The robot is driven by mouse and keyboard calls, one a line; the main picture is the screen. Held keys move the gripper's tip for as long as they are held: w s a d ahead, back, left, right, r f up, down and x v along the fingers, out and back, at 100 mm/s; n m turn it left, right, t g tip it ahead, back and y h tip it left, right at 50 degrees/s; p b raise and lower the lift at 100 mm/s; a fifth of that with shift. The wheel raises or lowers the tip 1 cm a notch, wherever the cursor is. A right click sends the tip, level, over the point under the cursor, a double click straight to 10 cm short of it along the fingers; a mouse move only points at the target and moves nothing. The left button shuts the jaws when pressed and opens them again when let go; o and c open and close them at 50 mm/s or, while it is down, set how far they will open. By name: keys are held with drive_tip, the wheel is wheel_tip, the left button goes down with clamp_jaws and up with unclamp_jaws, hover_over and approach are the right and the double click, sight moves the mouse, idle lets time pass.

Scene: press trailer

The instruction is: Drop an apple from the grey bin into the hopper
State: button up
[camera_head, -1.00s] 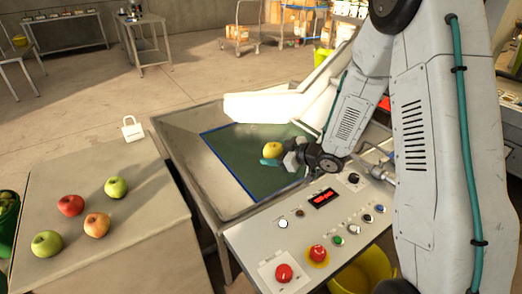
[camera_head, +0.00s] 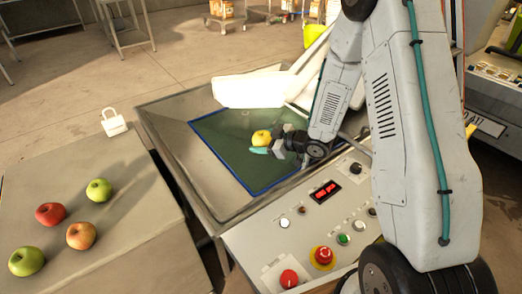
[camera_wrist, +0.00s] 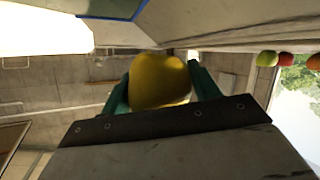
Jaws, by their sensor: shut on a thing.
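A yellow apple (camera_head: 261,137) is held in my gripper (camera_head: 262,144), whose green fingers close on its sides. It also shows between the fingers in the wrist view (camera_wrist: 160,81). In the head view the apple appears over the green floor of the metal hopper (camera_head: 168,128), inside its blue outline; its height above the floor is hard to tell. Several red, green and orange-red apples, such as the red one (camera_head: 51,214), rest on the grey surface (camera_head: 140,235) at the left. I cannot tell whether this is the grey bin.
A control panel (camera_head: 300,243) with red buttons and a lit display stands in front of the hopper. A white chute-like part (camera_head: 248,91) reaches over the hopper's back edge. A white padlock-shaped object (camera_head: 114,124) stands at the grey surface's back corner.

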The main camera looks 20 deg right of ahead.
drive_tip(key=shift+f, duration=0.25)
drive_tip(key=o, duration=1.2)
drive_tip(key=shift+c, duration=0.2)
drive_tip(key=shift+s, duration=0.1)
drive_tip(key=v, duration=0.7)
drive_tip(key=shift+s+d, duration=0.25)
drive_tip(key=shift+r, duration=0.15)
